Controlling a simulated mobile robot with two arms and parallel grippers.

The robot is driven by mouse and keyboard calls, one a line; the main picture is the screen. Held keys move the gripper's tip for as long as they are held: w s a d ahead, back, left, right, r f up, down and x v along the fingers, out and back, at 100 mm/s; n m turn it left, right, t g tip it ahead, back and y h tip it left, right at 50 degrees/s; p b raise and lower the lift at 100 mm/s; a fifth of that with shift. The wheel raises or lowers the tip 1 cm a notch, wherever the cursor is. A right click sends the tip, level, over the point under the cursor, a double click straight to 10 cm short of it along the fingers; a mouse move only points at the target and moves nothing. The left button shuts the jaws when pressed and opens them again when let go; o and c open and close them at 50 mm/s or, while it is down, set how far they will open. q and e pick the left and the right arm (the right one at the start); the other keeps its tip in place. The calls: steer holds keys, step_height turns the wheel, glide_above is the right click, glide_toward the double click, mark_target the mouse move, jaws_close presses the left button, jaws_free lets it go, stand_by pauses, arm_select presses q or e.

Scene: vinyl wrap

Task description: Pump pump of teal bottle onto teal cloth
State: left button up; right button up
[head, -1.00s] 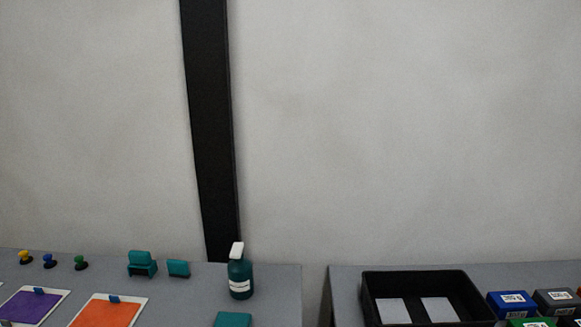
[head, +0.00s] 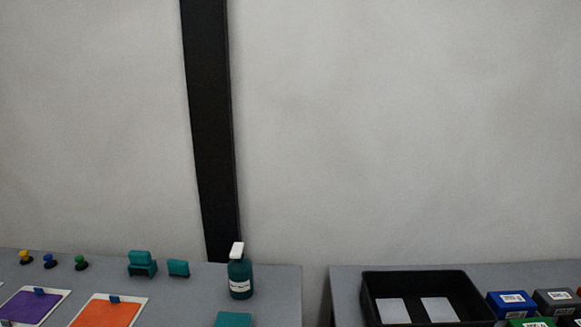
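The teal bottle (head: 240,276) stands upright near the right end of the left table, with a white pump head (head: 237,250) on top and a white label. The teal cloth (head: 234,319) appears to be the flat teal piece in front of the bottle; the bottom edge of the picture cuts it off. The bottle and this piece are apart. Neither of my grippers shows in the head view.
On the left table (head: 200,299) are teal block-like tools (head: 142,264), small coloured knobs (head: 50,261), and purple (head: 32,307) and orange (head: 106,313) sheets. A gap separates it from the right table, which holds a black bin (head: 415,277) and several coloured boxes (head: 512,303).

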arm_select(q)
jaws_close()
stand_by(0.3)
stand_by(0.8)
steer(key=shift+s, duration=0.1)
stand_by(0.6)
